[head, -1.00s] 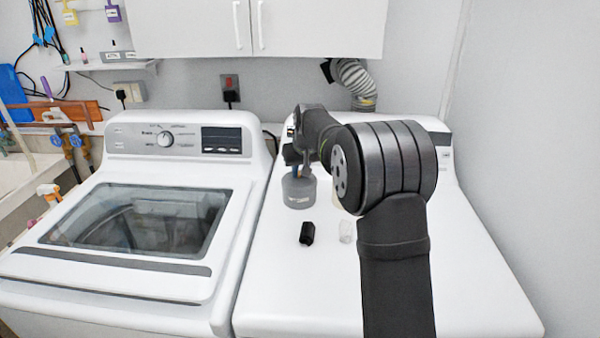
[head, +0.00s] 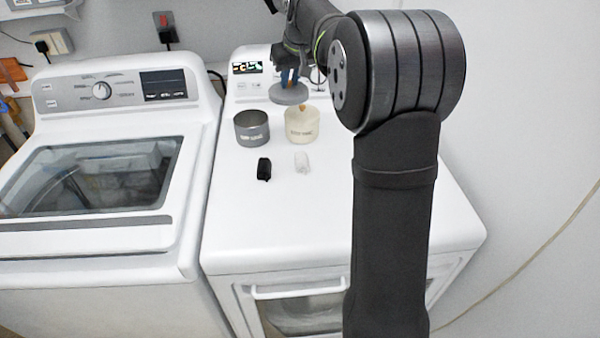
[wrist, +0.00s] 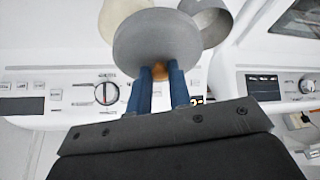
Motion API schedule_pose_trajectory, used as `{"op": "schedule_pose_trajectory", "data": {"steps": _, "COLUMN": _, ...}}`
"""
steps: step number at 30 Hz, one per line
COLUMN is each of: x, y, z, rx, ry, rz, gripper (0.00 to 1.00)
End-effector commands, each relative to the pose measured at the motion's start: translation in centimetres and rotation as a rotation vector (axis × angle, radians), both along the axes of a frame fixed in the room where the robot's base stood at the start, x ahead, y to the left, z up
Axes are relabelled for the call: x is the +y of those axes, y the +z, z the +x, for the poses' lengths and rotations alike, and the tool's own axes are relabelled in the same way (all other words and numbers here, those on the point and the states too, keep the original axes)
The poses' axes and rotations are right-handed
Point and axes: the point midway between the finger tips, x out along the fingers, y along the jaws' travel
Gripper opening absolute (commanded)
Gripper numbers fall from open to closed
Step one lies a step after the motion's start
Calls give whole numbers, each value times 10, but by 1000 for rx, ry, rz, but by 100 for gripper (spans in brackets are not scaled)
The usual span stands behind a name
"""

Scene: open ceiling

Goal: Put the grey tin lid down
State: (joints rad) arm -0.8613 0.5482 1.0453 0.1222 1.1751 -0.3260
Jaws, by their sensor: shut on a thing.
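My gripper (head: 290,76) is shut on the grey tin lid (head: 289,94), a round disc held level above the back of the white machine top. In the wrist view the blue fingers (wrist: 162,88) grip at the lid (wrist: 155,38), whose flat face fills the top centre. The open grey tin (head: 252,129) stands in front and left of the lid. It shows partly in the wrist view (wrist: 212,20). The cream tin (head: 302,128) stands right of it, with a small brown knob-like thing at its top. Whether the lid touches anything beneath is unclear.
A black item (head: 264,169) and a white item (head: 301,162) lie in front of the tins. A control panel (head: 248,85) rises behind the lid. The front of the machine top (head: 285,225) is clear. A washer (head: 100,180) stands left.

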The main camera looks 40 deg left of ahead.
Motion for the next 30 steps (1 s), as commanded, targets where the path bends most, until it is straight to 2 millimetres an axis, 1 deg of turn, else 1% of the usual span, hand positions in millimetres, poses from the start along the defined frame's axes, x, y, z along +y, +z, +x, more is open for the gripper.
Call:
{"op": "schedule_pose_trajectory", "data": {"steps": 2, "x": -13, "y": 2, "z": 0, "rx": 1, "ry": -3, "rz": -1, "gripper": 0}}
{"op": "schedule_pose_trajectory", "data": {"steps": 5, "x": -39, "y": 5, "z": -3, "rx": 1, "ry": -2, "rz": -2, "gripper": 0}}
{"op": "schedule_pose_trajectory", "data": {"steps": 8, "x": -74, "y": 6, "z": -8, "rx": 3, "ry": 0, "rz": -4, "gripper": 0}}
{"op": "schedule_pose_trajectory", "data": {"steps": 9, "x": -89, "y": 6, "z": -11, "rx": 4, "ry": 2, "rz": -6, "gripper": 0}}
{"op": "schedule_pose_trajectory", "data": {"steps": 14, "x": -145, "y": 2, "z": -28, "rx": 6, "ry": 5, "rz": -8, "gripper": 0}}
{"op": "schedule_pose_trajectory", "data": {"steps": 18, "x": -192, "y": -5, "z": -48, "rx": 8, "ry": 8, "rz": -8, "gripper": 0}}
{"op": "schedule_pose_trajectory", "data": {"steps": 20, "x": -211, "y": -10, "z": -58, "rx": 8, "ry": 10, "rz": -10, "gripper": 0}}
{"op": "schedule_pose_trajectory", "data": {"steps": 21, "x": -224, "y": -13, "z": -65, "rx": 9, "ry": 8, "rz": -9, "gripper": 0}}
{"op": "schedule_pose_trajectory", "data": {"steps": 24, "x": -254, "y": -23, "z": -84, "rx": 10, "ry": 10, "rz": -9, "gripper": 0}}
{"op": "schedule_pose_trajectory", "data": {"steps": 27, "x": -280, "y": -34, "z": -103, "rx": 10, "ry": 10, "rz": -8, "gripper": 0}}
{"op": "schedule_pose_trajectory", "data": {"steps": 30, "x": -301, "y": -45, "z": -121, "rx": 11, "ry": 11, "rz": -6, "gripper": 0}}
